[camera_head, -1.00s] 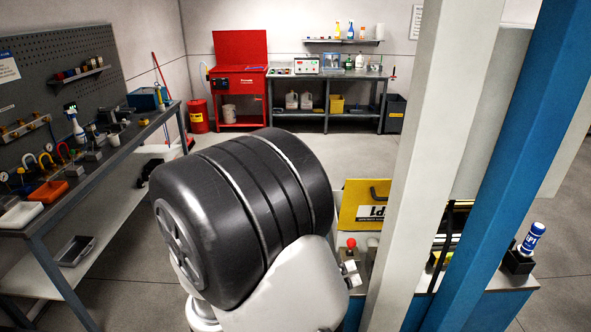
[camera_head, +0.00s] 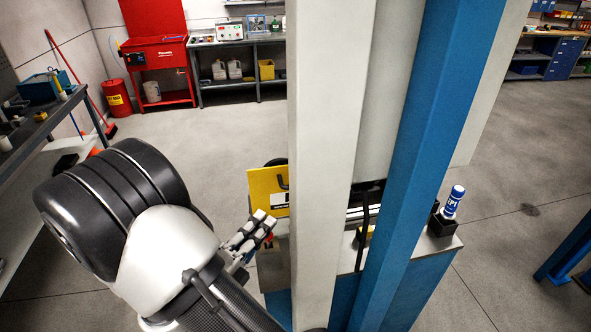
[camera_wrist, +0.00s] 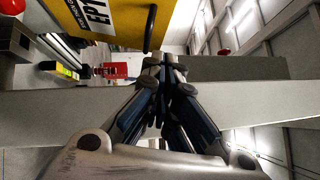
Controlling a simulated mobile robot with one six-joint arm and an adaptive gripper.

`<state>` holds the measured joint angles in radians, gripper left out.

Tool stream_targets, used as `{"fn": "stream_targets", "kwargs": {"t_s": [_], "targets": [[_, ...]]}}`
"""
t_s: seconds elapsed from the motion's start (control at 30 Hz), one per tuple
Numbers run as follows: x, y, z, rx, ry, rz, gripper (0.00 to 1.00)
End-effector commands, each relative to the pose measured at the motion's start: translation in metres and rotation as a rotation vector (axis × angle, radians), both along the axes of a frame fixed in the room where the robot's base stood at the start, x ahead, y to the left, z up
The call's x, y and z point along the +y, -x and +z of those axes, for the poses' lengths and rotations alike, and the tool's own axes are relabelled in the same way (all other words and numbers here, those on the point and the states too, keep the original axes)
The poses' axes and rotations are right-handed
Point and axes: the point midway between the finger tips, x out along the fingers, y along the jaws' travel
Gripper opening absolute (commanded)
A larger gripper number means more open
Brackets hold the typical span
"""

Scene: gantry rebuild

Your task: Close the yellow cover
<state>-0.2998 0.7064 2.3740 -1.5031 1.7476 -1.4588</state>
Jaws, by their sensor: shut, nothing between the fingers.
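The yellow cover (camera_head: 262,190) stands raised at the near left end of the bench, left of the pale post, which hides its right part in the head view. It has a black handle and a white label. The wrist view shows the cover (camera_wrist: 125,38) at top left with its black handle (camera_wrist: 150,28). My gripper (camera_head: 268,219) is in front of the cover's lower part in the head view; whether it touches cannot be told. In the wrist view the gripper's fingertips (camera_wrist: 165,64) are together and empty, below and right of the handle.
A pale post (camera_head: 325,150) and a blue post (camera_head: 420,130) rise close to my arm and hide part of the bench (camera_head: 432,250). A blue-and-white bottle (camera_head: 454,203) stands in a black holder at the bench's right. Open floor lies behind and to the right.

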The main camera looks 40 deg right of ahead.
Motion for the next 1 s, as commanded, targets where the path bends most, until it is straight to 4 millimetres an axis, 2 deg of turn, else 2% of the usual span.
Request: {"fn": "stream_targets", "kwargs": {"t_s": [0.17, 0.57, 0.73, 1.0], "targets": [[-0.021, -0.003, 0.003, -0.002, -0.001, -0.007, 0.0], [-0.1, -0.022, 0.017, -0.004, 0.0, -0.006, 0.0], [-0.11, -0.044, 0.023, -0.004, -0.001, -0.002, 0.0], [-0.115, -0.054, 0.026, -0.001, 0.0, -0.001, 0.0]]}}
